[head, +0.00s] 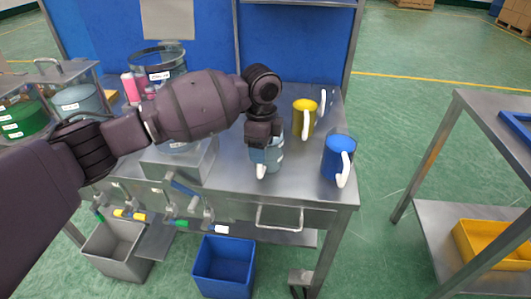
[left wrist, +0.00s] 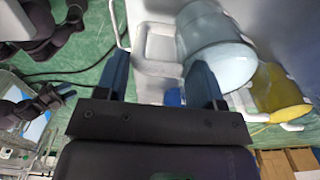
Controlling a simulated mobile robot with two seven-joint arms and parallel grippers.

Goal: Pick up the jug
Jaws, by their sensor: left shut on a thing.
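A light blue-grey jug (head: 276,158) stands on the steel table in the head view, largely covered by my left gripper (head: 264,150). In the left wrist view the jug (left wrist: 222,48) is right of centre, with its pale handle between the two blue fingers of my left gripper (left wrist: 160,82). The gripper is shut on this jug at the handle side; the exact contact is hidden. I cannot tell whether the jug is clear of the table. My right gripper (left wrist: 62,94) seems to show at the left edge of the left wrist view, too small to judge.
A yellow jug (head: 304,118) stands behind and a blue jug (head: 338,157) stands to the right, both with white handles. A steel scale-like box (head: 180,165) is left of the gripper. A blue bin (head: 224,262) sits below. A second steel table (head: 490,125) stands right, across open floor.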

